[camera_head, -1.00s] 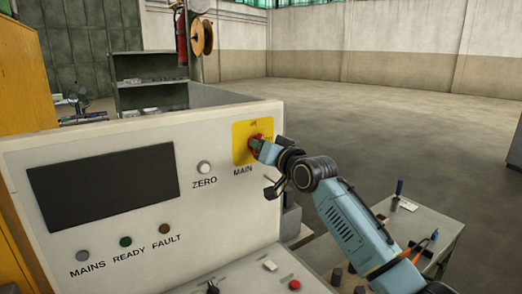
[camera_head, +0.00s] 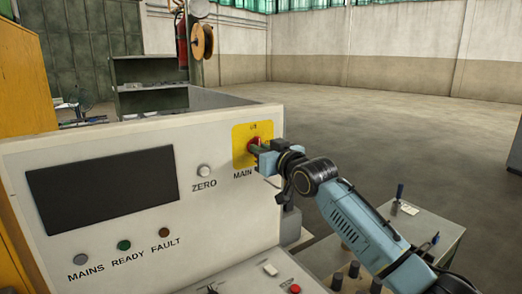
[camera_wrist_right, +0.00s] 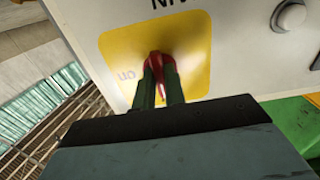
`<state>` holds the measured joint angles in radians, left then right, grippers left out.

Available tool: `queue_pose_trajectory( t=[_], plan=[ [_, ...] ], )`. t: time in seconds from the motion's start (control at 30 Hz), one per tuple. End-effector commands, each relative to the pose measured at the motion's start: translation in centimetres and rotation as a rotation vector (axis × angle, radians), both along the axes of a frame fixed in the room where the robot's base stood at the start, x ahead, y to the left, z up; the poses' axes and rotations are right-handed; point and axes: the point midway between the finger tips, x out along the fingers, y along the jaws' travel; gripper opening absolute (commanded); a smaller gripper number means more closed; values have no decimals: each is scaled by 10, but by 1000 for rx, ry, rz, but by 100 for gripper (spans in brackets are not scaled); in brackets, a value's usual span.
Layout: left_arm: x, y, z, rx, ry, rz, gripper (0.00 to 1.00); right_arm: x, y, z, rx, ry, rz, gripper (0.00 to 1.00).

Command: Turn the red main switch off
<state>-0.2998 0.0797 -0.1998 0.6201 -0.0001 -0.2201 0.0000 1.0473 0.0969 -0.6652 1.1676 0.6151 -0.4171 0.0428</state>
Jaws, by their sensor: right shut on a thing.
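The red main switch (camera_head: 254,141) sits on a yellow plate (camera_head: 239,133) at the upper right of the light grey panel, above the word MAIN. My right gripper (camera_head: 258,148) reaches it from the right and partly covers it. In the right wrist view the two dark green fingers (camera_wrist_right: 160,82) are shut on the red handle (camera_wrist_right: 157,58), one on each side. The handle's exact angle is largely hidden by the fingers. My left gripper is not in view.
The panel has a black display (camera_head: 103,188), a white ZERO button (camera_head: 204,171) and several lamps below. A lower desk with a red button (camera_head: 295,289) juts out in front. A small table (camera_head: 430,232) stands at the right. Open floor lies behind.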

Motion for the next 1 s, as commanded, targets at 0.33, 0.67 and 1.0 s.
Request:
queue_pose_trajectory(
  t=[0.33,0.67,1.0],
  plan=[
    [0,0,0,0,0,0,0,0,0,0,-4,-3,-1,22],
    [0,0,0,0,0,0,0,0,0,0,-2,-2,-1,34],
    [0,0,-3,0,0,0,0,-18,-12,-1,0,-1,1,34]
  ],
)
